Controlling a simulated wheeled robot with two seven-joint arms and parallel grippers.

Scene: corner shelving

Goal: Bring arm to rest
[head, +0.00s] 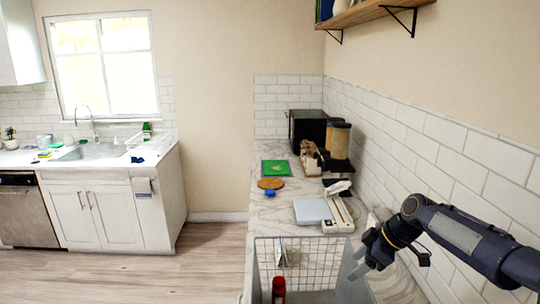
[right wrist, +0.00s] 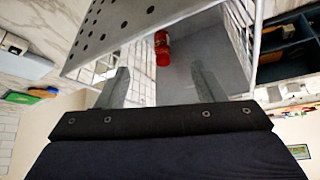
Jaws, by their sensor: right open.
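My right gripper (head: 358,264) hangs beside the right side of a white wire basket (head: 312,262). Its two grey fingers are spread with nothing between them in the right wrist view (right wrist: 163,78). In that view the basket (right wrist: 150,22) lies beyond the fingertips. A red bottle (head: 279,288) is inside the basket, and it also shows beyond the fingers in the right wrist view (right wrist: 162,50). I cannot tell whether the fingers touch the basket. My left gripper is not in view.
A marble counter (head: 276,217) runs along the right wall. On it are a green board (head: 276,168), a light-blue box (head: 312,212), a white handset-like item (head: 340,214) and a dark appliance (head: 307,126). A bracketed shelf (head: 375,14) is above. Wooden floor lies open at left.

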